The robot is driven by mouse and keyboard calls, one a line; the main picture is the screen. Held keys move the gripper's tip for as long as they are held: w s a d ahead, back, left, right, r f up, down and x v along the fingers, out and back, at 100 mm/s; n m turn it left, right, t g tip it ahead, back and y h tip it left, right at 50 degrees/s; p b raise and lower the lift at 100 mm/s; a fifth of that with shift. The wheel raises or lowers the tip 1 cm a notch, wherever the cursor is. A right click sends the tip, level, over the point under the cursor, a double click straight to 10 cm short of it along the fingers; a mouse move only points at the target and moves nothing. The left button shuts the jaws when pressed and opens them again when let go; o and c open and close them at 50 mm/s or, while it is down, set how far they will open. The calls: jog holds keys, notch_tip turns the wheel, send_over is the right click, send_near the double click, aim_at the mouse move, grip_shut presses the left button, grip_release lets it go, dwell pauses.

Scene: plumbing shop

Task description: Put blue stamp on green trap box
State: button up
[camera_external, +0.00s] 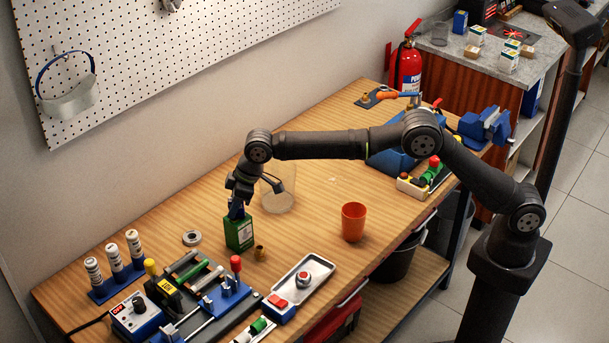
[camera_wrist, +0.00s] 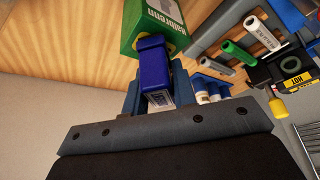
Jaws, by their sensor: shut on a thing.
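The green trap box (camera_external: 239,235) stands upright on the wooden bench in the external view. Its labelled side shows at the top of the wrist view (camera_wrist: 145,25). My gripper (camera_external: 237,210) points down right above the box. In the wrist view my gripper (camera_wrist: 150,85) is shut on the blue stamp (camera_wrist: 152,58). The stamp's far end overlaps the end of the box there. It looks to be at the box's top, but I cannot tell whether it touches. In the external view the fingers mostly hide the stamp.
A small brass fitting (camera_external: 260,252) stands just right of the box, and a grey tape roll (camera_external: 192,238) lies to its left. A clear container (camera_external: 278,195) is behind my gripper. An orange cup (camera_external: 353,221) stands farther right. Tools and fixtures crowd the near left; the bench between box and cup is mostly clear.

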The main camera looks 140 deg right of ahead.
jog(key=shift+f, duration=0.1)
jog(key=o, duration=1)
jog(key=shift+f, duration=0.1)
jog(key=v, duration=1.2)
jog(key=shift+r, duration=0.2)
jog(key=shift+f, duration=0.1)
